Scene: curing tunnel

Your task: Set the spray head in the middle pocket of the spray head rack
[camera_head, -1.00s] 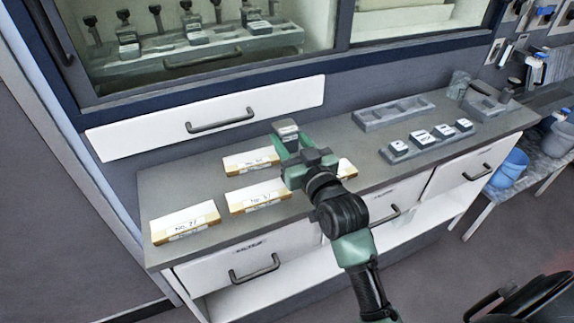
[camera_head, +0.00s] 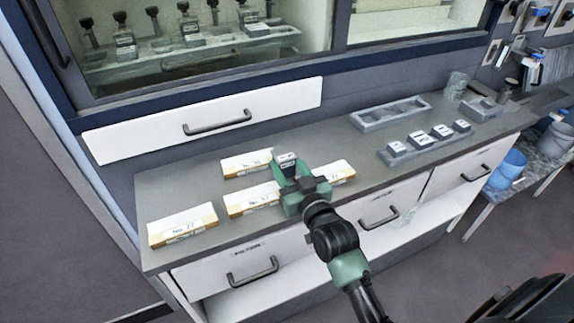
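My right gripper (camera_head: 287,172) is green and hangs over the counter among the labelled boxes. A small dark block with a white labelled top (camera_head: 286,158), which looks like the spray head, sits between its fingertips; the fingers seem shut on it. A long grey rack with open, empty pockets (camera_head: 367,126) lies at the back of the counter, right of the gripper and apart from it. It looks like the spray head rack, though no label shows. My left gripper is not in view.
A grey holder with several white-topped blocks (camera_head: 404,159) lies in front of the empty rack. White and tan boxes (camera_head: 183,226) stand on the counter's left half. A small holder (camera_head: 478,112) and clear cup (camera_head: 456,84) are at the far right. A glazed cabinet rises behind.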

